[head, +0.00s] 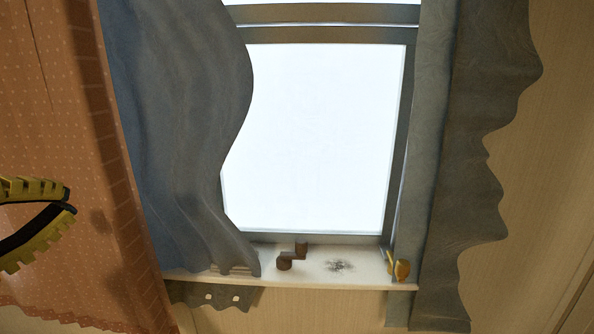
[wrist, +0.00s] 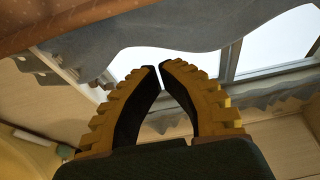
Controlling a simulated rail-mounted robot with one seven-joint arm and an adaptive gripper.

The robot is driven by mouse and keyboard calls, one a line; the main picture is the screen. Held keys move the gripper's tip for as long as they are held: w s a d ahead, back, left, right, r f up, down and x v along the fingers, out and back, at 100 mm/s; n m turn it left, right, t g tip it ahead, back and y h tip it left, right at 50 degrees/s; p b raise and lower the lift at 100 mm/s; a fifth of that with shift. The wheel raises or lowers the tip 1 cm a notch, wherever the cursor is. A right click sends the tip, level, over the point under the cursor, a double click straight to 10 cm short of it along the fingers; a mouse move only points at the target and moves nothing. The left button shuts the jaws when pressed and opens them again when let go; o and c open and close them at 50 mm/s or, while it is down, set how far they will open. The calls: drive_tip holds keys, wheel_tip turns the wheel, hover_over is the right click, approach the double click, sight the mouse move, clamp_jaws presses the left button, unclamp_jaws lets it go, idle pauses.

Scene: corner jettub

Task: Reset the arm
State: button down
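My gripper (head: 70,199) shows at the left edge of the head view, with yellow ridged fingers and black inner pads. It is in front of the orange dotted curtain or cloth and left of the window. In the wrist view my gripper (wrist: 159,67) has its fingertips drawn together, with only a thin gap between them. Nothing is seen held between the fingers. Most of my arm is outside the head view.
A bright window (head: 310,140) hangs between a blue-grey curtain (head: 185,120) and a grey curtain (head: 465,150). The sill (head: 330,279) holds small brown pieces (head: 293,255), a dark spidery patch (head: 338,266) and a yellowish object (head: 402,270). The orange cloth (head: 60,140) is behind my gripper.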

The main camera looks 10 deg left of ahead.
drive_tip(key=w+d+f+m+g+h, duration=0.15)
drive_tip(key=w+d+f, duration=0.25)
drive_tip(key=d, duration=0.5)
drive_tip(key=w+d+f+m+g+h, duration=0.1)
drive_tip(key=w+d+f+h, duration=0.2)
drive_tip(key=d, duration=0.6)
drive_tip(key=w+d+f+m+g+h, duration=0.1)
drive_tip(key=w+d+f, duration=0.35)
drive_tip(key=d, duration=0.45)
drive_tip(key=s+d+f+n+t+y, duration=0.1)
drive_tip(key=s+d+f+n, duration=0.15)
drive_tip(key=d, duration=0.45)
drive_tip(key=s+d+f+n+t+y, duration=0.1)
drive_tip(key=s+d+f+n, duration=0.15)
drive_tip(key=d, duration=0.55)
drive_tip(key=s+a+r+n+t+y, duration=0.6)
drive_tip(key=s+r+n+y, duration=0.15)
drive_tip(key=n, duration=1.05)
wheel_tip(320, 180, up, 14)
drive_tip(key=p, duration=1.4)
drive_tip(key=shift+w+r+h, duration=0.15)
drive_tip(key=shift+w+h, duration=0.15)
drive_tip(key=shift+w, duration=0.1)
